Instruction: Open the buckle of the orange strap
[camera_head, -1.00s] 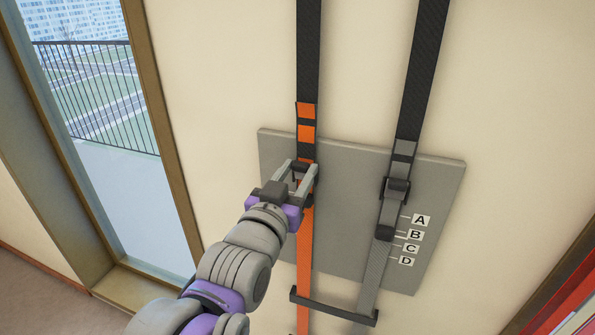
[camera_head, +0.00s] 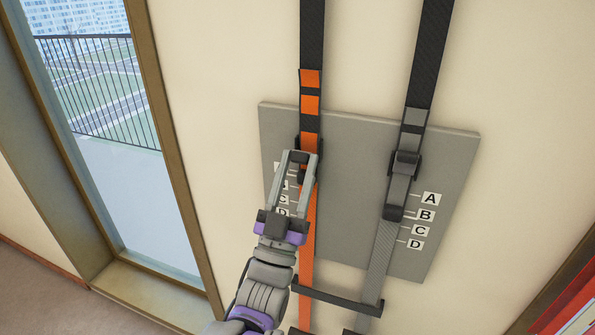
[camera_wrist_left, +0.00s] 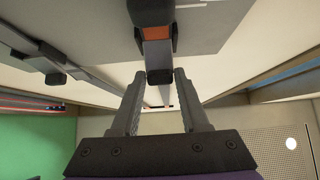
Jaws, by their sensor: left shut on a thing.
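The orange strap (camera_head: 308,240) hangs down the wall at the middle of the head view, with black webbing above it. Its dark buckle (camera_head: 318,150) lies against the grey board and is partly hidden by my left gripper (camera_head: 299,156). The left gripper comes from below, its fingers at the buckle and shut on it. In the left wrist view, the dark buckle (camera_wrist_left: 153,12) shows at the top with a bit of orange, and a dark end of it (camera_wrist_left: 160,77) lies between the fingertips. My right gripper is not in view.
A grey strap with a dark buckle (camera_head: 404,165) hangs to the right. The grey board (camera_head: 352,140) carries letter labels A to D, partly covered at left by my gripper. A dark crossbar (camera_head: 340,297) spans the straps below. A window (camera_head: 110,110) is at left.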

